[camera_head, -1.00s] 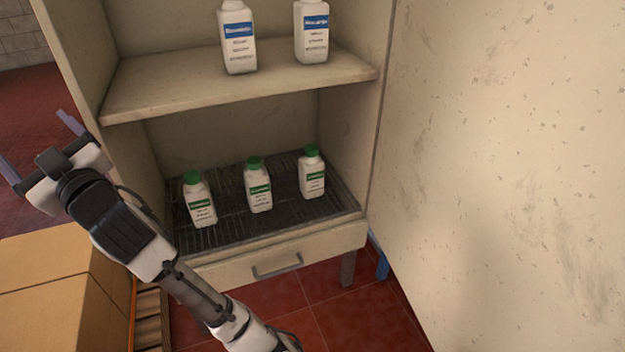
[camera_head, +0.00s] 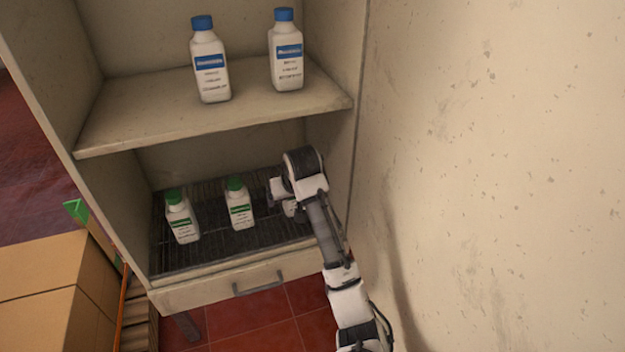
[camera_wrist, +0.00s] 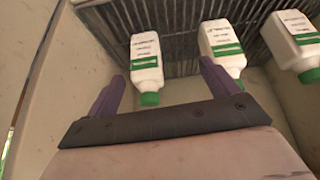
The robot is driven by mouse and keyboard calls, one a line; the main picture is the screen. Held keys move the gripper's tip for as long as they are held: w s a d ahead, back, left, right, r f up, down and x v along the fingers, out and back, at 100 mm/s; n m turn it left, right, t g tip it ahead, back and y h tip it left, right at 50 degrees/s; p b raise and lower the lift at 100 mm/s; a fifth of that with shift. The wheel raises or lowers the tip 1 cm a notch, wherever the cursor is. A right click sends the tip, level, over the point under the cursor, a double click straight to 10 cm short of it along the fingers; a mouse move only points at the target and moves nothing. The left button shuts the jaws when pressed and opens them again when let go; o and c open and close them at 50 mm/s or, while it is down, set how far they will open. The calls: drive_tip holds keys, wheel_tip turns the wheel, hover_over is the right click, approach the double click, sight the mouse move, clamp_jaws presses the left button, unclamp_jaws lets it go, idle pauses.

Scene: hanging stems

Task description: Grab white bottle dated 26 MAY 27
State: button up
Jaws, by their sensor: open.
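Two white bottles with green caps and green label bands stand on the dark wire rack of the lower compartment in the head view, the left bottle (camera_head: 182,220) and the middle bottle (camera_head: 239,207). The third, right one is hidden behind my arm. The wrist view shows three green-capped bottles upside down: a left one (camera_wrist: 147,62), a middle one (camera_wrist: 222,45) and a right one (camera_wrist: 295,42). My gripper (camera_wrist: 161,72) is open, its purple fingers spread either side of the left one in that picture, not visibly gripping it. No date print is legible.
Two blue-capped white bottles, left (camera_head: 210,72) and right (camera_head: 286,58), stand on the upper shelf (camera_head: 150,120) above my arm. The cabinet's side wall is close on the right. A drawer (camera_head: 235,288) is below the rack. Cardboard boxes (camera_head: 40,270) stand at left.

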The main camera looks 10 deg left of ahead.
drive_tip(key=w+d+f+g, duration=0.1)
drive_tip(key=d, duration=0.3)
drive_tip(key=shift+m+h, duration=0.3)
drive_tip(key=shift+h, duration=0.2)
drive_tip(key=w+a, duration=0.2)
drive_tip(key=w, duration=0.1)
drive_tip(key=w+a, duration=0.2)
drive_tip(key=w, duration=0.1)
drive_tip(key=w+a, duration=0.2)
drive_tip(key=w, duration=0.1)
drive_tip(key=shift+w+a+f, duration=0.2)
drive_tip(key=shift+w+a, duration=0.05)
drive_tip(key=shift+w, duration=0.05)
drive_tip(key=x, duration=0.5)
drive_tip(key=shift+s, duration=0.1)
clamp_jaws()
drive_tip(key=shift+r, duration=0.15)
